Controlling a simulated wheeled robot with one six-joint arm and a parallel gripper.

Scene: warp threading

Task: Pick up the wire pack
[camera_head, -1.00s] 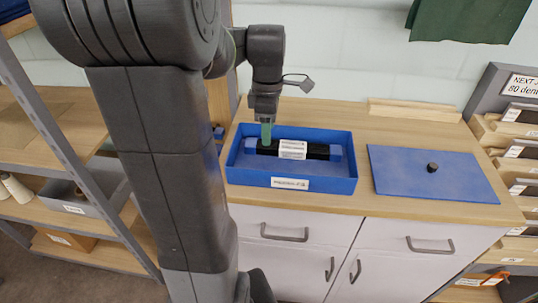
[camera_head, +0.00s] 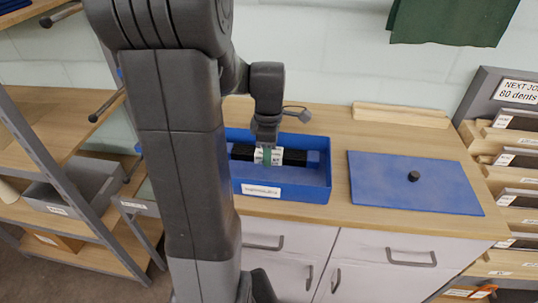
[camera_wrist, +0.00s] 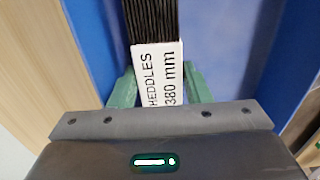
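The wire pack is a dark bundle (camera_head: 294,157) with a white label (camera_head: 277,156) around its middle. It is over the blue tray (camera_head: 262,190), and I cannot tell whether it touches the tray floor. In the wrist view, the black wires (camera_wrist: 156,22) run up from the label (camera_wrist: 161,78), which reads "HEDDLES 380 mm". My gripper (camera_head: 267,155) points down at the labelled middle. Its green fingers (camera_wrist: 160,90) lie close against both sides of the pack, shut on it.
A blue lid (camera_head: 390,185) with a black knob lies right of the tray on the wooden counter (camera_head: 330,125). A wooden strip (camera_head: 400,115) lies at the back. A rack (camera_head: 512,145) stands at the far right, and shelves (camera_head: 70,180) stand at the left.

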